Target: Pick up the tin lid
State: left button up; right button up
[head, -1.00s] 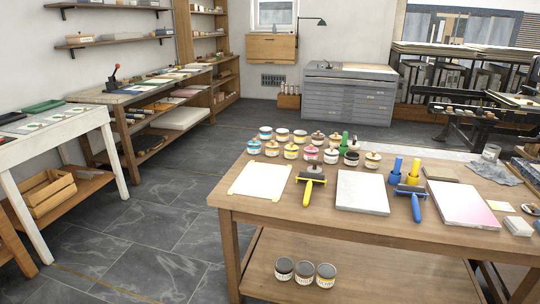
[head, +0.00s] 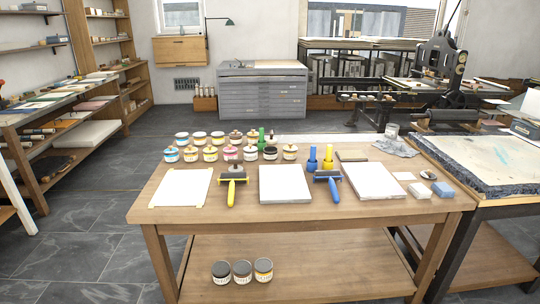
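Several small ink tins stand in two rows at the back left of the wooden table (head: 330,217). One is a yellow-banded tin (head: 210,154), another a red-banded tin (head: 230,154). Some tins seem to have a lid or a small object on top, too small to tell. A small dark round object (head: 428,174) lies near the table's right end; I cannot tell whether it is the tin lid. No loose lid can be made out for certain. Neither of my grippers shows in the head view.
A yellow-handled roller (head: 232,178), a blue-handled roller (head: 329,181), a grey slab (head: 285,184) and a white sheet (head: 181,187) lie on the table. A blue block (head: 442,189) is near its right edge. Three dark-topped tins (head: 242,271) stand on the lower shelf.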

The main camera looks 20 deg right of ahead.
aim_at(430, 174)
jog(key=z, duration=1.75)
